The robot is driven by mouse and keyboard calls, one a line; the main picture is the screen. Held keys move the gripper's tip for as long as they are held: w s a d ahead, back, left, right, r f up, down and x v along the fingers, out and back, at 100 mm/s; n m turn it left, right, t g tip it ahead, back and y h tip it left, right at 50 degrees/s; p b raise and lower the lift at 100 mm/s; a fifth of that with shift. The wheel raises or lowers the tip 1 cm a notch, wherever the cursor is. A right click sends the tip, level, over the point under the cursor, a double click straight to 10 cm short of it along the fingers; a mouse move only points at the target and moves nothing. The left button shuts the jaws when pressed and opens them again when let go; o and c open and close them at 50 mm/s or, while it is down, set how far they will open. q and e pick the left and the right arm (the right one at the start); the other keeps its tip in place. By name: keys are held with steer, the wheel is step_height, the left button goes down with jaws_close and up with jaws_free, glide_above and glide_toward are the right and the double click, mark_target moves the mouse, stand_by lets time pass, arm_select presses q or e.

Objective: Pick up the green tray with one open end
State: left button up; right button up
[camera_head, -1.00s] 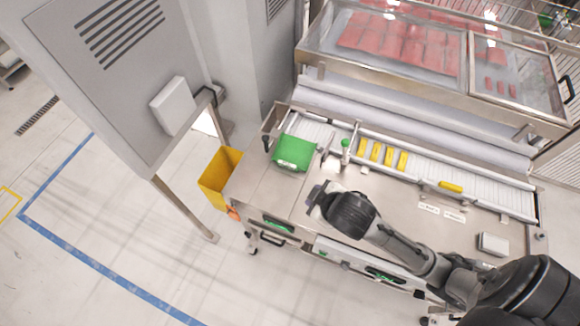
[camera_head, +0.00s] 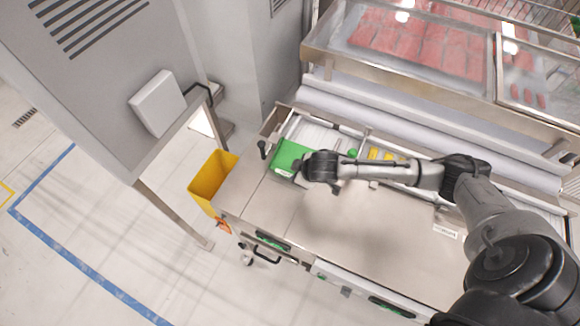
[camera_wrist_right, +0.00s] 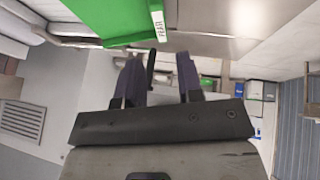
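The green tray (camera_head: 286,153) sits at the left end of the steel worktop in the head view. My right arm reaches across from the right, and my right gripper (camera_head: 299,172) is at the tray's front right corner, mostly hidden by the wrist. In the right wrist view the tray (camera_wrist_right: 108,18) fills the top, with a white label at its edge. There the two dark fingers of the right gripper (camera_wrist_right: 159,72) stand apart with nothing between them. I cannot tell whether they touch the tray. My left gripper is not in view.
A yellow bin (camera_head: 210,180) stands left of the worktop (camera_head: 340,235). Yellow pieces (camera_head: 374,154) and a green knob (camera_head: 353,153) are behind my forearm. A grey cabinet (camera_head: 100,90) rises at the left. The front worktop is clear.

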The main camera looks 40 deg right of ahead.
mark_target(288, 175)
steer(key=x, duration=0.7)
steer(key=shift+r+b, duration=0.1)
steer(key=shift+b, duration=0.2)
steer(key=shift+x, duration=2.55)
steer(key=shift+c, duration=0.3)
jaws_close()
